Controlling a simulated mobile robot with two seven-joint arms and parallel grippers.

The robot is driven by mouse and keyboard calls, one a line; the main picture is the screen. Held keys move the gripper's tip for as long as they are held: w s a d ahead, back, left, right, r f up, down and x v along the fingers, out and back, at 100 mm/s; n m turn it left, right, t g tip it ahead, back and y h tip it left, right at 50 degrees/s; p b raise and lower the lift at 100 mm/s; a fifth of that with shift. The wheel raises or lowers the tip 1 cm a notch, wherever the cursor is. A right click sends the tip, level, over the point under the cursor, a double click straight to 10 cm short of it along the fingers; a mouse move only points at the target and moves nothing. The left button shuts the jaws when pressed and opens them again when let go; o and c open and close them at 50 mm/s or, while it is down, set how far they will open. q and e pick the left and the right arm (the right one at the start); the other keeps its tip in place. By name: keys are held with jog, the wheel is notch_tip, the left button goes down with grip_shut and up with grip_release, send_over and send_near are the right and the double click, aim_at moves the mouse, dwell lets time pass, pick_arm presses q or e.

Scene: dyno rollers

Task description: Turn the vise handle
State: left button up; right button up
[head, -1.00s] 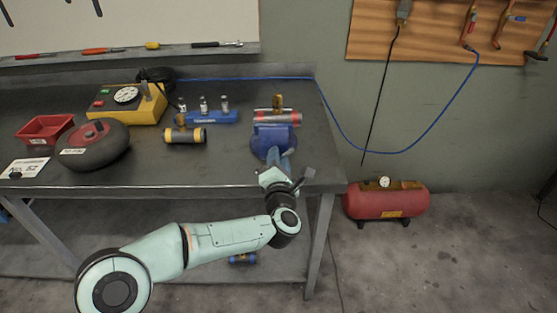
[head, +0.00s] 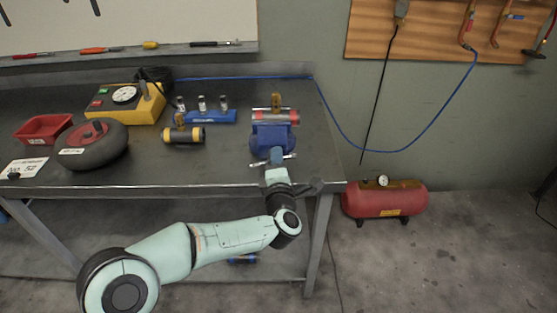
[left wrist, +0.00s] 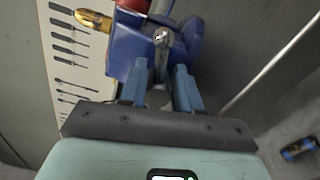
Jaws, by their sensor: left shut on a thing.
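A blue vise (head: 270,138) stands at the right front of the workbench. It holds a silver and red cylinder (head: 272,116) with a brass fitting on top. The vise's steel handle bar (head: 288,157) lies nearly level across its front. My left gripper (head: 275,160) is at the vise front, shut on the handle and partly hiding it. In the left wrist view, the two blue fingers of my left gripper (left wrist: 160,88) sit either side of the handle, with its round metal end (left wrist: 162,38) beyond them. My right gripper is out of view.
The workbench (head: 215,165) has clear room left of the vise. A yellow-banded cylinder (head: 184,136), a blue rack (head: 208,116), a yellow gauge box (head: 126,104) and a wheel (head: 91,146) stand there. A red tank (head: 385,200) is on the floor at the right.

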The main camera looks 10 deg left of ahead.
pick_arm(q)
jog(key=shift+a+f+m, duration=0.1)
jog(key=shift+f+m, duration=0.05)
jog(key=shift+m, duration=0.15)
dwell(0.7)
jog(key=o, duration=1)
jog(key=shift+s, duration=0.1)
jog(key=shift+s+d, duration=0.2)
jog(key=shift+s, duration=0.05)
jog(key=v, duration=1.2)
jog(key=shift+s, duration=0.4)
